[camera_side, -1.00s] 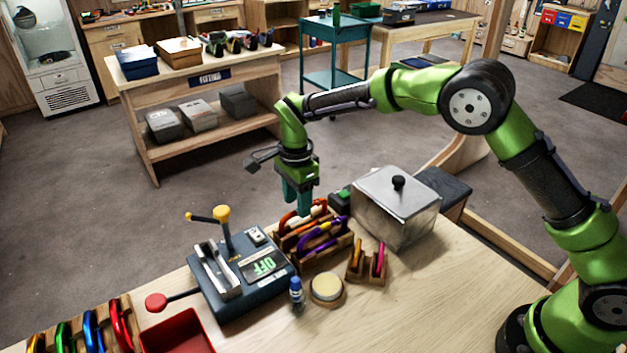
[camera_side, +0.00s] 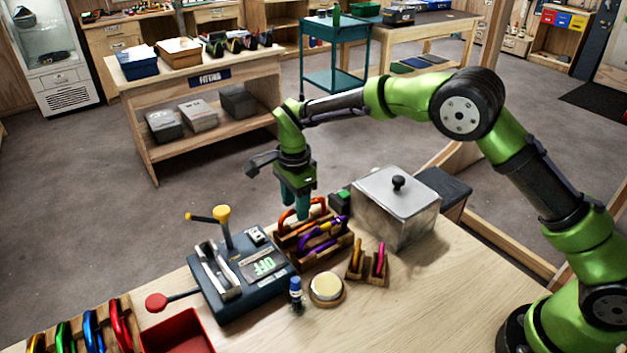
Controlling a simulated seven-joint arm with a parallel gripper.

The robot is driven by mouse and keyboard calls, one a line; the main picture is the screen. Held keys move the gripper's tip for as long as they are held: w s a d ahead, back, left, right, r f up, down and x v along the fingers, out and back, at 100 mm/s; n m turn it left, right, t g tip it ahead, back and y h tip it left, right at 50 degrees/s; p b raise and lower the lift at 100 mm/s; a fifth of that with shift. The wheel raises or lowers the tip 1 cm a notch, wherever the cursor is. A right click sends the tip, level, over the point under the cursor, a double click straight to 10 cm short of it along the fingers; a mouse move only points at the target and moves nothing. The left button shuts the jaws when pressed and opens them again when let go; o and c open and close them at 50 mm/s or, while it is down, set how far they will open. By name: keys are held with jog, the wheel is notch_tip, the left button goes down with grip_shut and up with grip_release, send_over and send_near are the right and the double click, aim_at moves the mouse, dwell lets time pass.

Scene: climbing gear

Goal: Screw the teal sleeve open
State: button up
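My gripper (camera_side: 297,215) points down with its teal fingers over the back left part of a wooden rack (camera_side: 316,258). The rack holds an orange-red carabiner (camera_side: 315,203) and a purple carabiner with a yellow part (camera_side: 322,240). The fingertips are close to the orange-red carabiner; I cannot tell whether they touch it. No teal sleeve can be made out apart from the teal fingers, which cover part of the rack. The finger gap is too small here to read.
A tester (camera_side: 240,270) with levers stands left of the rack. A metal box with a lid (camera_side: 395,215) stands close on its right. In front are a blue-capped bottle (camera_side: 296,292), a round tin (camera_side: 326,287) and a small carabiner holder (camera_side: 370,270). The table's front right is clear.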

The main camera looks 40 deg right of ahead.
jog(key=shift+f, duration=0.65)
jog(key=shift+s, duration=1.1)
jog(key=shift+w+d+r, duration=0.1)
jog(key=shift+w+r, duration=0.1)
jog(key=shift+r, duration=0.5)
jog(key=shift+w+r, duration=0.15)
jog(key=shift+r, duration=0.5)
jog(key=shift+w, duration=0.65)
jog(key=shift+w, duration=0.15)
